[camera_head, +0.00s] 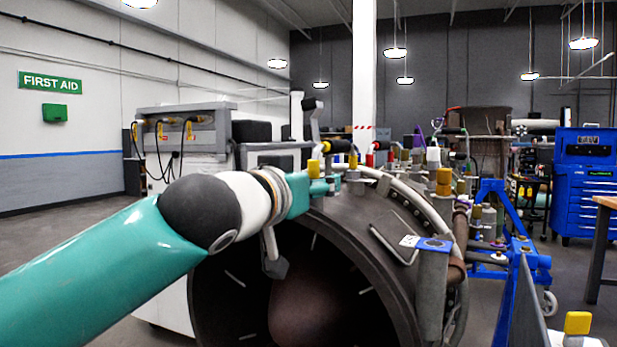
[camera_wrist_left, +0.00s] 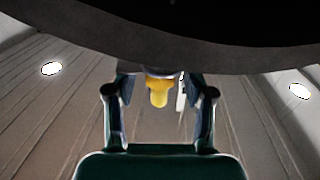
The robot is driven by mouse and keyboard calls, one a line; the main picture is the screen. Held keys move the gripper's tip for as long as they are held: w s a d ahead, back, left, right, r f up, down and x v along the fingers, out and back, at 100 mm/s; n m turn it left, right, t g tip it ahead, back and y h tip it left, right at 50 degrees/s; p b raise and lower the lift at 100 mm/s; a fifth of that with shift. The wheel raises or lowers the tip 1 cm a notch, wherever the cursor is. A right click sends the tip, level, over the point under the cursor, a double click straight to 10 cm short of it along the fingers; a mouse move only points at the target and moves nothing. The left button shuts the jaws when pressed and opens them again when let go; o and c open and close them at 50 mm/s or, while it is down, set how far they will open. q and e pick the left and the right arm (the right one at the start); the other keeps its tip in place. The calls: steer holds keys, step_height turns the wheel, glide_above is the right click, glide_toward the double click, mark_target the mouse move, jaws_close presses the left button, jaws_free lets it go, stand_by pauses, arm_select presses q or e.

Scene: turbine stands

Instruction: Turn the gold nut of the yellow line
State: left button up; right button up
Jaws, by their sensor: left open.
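My left arm reaches in from the left in the head view. Its gripper (camera_head: 322,187) is at the upper rim of the dark turbine casing (camera_head: 375,225), beside small yellow-topped fittings. One yellow fitting (camera_head: 313,168) stands just behind the gripper, and another (camera_head: 353,161) is a little to its right. In the left wrist view the gripper (camera_wrist_left: 160,84) is open, its two fingers apart. A yellow stepped piece (camera_wrist_left: 158,91) shows between them, with a visible gap on each side. I cannot tell which fitting is the gold nut. My right gripper is not in view.
The casing's dark rim (camera_wrist_left: 200,50) crosses the top of the wrist view. More fittings, including a tall gold one (camera_head: 443,178), crowd the casing's right side. A blue stand (camera_head: 535,262) and blue tool cabinet (camera_head: 588,205) are at right. Open floor lies at left.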

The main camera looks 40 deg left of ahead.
arm_select(q)
steer(key=shift+w+a, duration=0.1)
steer(key=shift+w, duration=0.15)
jaws_close()
steer(key=y+b, duration=0.1)
steer(key=b, duration=0.1)
steer(key=n+b, duration=0.1)
steer(key=shift+w+d+f+y+b, duration=0.1)
steer(key=shift+d+f+y+b, duration=0.1)
steer(key=shift+f+y+b, duration=0.2)
steer(key=shift+r+n+g+y+b, duration=0.35)
steer(key=shift+n+y, duration=0.15)
steer(key=shift+y, duration=0.1)
steer(key=shift+a, duration=0.15)
